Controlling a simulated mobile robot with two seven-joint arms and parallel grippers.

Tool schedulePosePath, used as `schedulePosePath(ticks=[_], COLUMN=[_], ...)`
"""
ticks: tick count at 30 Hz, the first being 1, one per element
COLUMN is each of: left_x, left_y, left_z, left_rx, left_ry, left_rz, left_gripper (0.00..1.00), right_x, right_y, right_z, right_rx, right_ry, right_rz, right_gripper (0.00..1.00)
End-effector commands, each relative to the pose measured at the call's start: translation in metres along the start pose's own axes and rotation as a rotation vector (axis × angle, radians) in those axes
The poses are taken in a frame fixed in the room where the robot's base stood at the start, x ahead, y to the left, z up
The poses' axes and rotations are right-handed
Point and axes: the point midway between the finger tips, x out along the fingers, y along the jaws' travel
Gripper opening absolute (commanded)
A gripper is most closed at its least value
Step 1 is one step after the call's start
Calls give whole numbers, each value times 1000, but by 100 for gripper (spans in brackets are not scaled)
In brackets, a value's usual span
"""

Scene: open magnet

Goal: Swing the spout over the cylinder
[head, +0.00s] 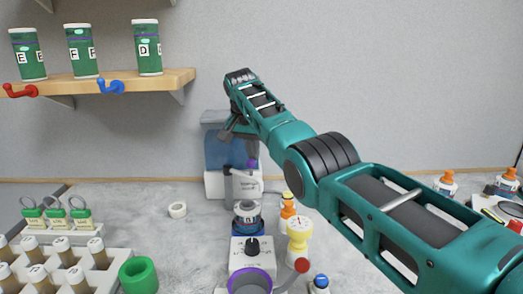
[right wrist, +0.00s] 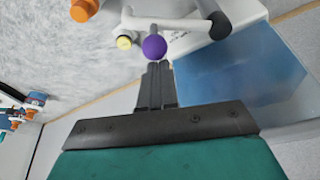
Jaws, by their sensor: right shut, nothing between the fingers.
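The spout is a thin white bent tube (right wrist: 178,24) with a black end, on a white unit with a blue tank (head: 222,152); the tank also shows in the right wrist view (right wrist: 235,72). A purple ball knob (right wrist: 154,47) sits by the tube, and it shows in the head view (head: 252,164). My right gripper (right wrist: 157,66) is shut and empty, its fingertips right at the purple ball; I cannot tell whether they touch it. A short grey and clear vessel (head: 247,212), perhaps the cylinder, stands on a blue base below the spout. My left gripper is not in view.
A shelf (head: 105,84) holds green jars.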

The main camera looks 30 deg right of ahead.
Motion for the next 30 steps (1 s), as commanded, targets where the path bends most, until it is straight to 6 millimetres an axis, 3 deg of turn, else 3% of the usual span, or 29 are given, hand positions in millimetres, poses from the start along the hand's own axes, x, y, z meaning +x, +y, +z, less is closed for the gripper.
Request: schedulePosePath(ticks=[5, 30], left_x=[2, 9], left_y=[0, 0], left_z=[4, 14], left_rx=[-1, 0], left_ry=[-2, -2], left_rz=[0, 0], left_gripper=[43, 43], right_x=[-2, -12], right_y=[-4, -15], right_z=[6, 33], right_rx=[98, 90], right_ry=[0, -1], right_rz=[37, 33], right_gripper=[0, 0])
